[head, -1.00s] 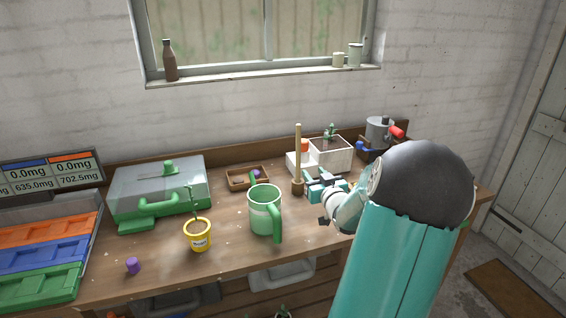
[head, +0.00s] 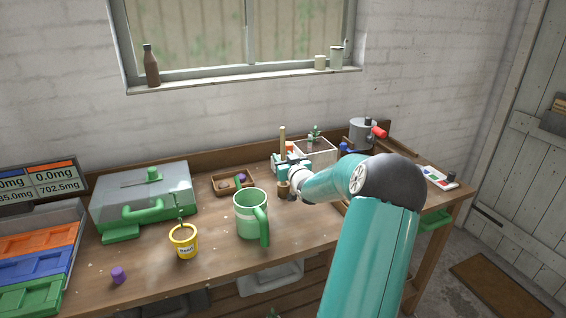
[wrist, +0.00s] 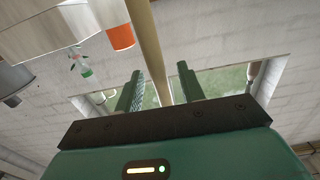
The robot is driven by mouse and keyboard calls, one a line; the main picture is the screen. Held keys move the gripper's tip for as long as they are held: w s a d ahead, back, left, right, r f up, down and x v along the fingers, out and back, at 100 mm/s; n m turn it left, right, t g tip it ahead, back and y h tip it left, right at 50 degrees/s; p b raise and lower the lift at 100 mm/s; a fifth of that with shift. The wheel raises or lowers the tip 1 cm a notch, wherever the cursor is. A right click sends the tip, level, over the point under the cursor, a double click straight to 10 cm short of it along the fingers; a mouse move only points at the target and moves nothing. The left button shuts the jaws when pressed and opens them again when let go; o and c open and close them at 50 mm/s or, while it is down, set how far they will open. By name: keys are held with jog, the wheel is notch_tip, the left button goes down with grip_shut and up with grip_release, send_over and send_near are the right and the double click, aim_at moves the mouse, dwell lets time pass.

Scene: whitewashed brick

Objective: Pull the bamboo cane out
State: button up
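The bamboo cane (head: 282,142) stands upright in a small brown pot (head: 284,189) on the workbench. My gripper (head: 287,168) is at the cane, above the pot, and hides the cane's middle part. In the wrist view the cane (wrist: 147,35) runs down between the two green fingers of my gripper (wrist: 159,75). A gap shows between the cane and each finger, so the gripper is open around it.
A white planter (head: 316,152) stands close behind my gripper. A green mug (head: 251,215) and a yellow pot (head: 184,242) stand to the left. The bench front between mug and yellow pot is bare.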

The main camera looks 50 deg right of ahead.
aim_at(284, 138)
jog(key=shift+w+d, duration=0.25)
jog(key=shift+w, duration=0.1)
jog(key=shift+c, duration=0.5)
grip_shut()
jog(key=shift+r, duration=0.9)
notch_tip(284, 138, up, 5)
jog(key=shift+s+a+r, duration=0.1)
jog(key=shift+r, duration=0.1)
jog(key=v, duration=1.3)
jog(key=shift+s, duration=0.2)
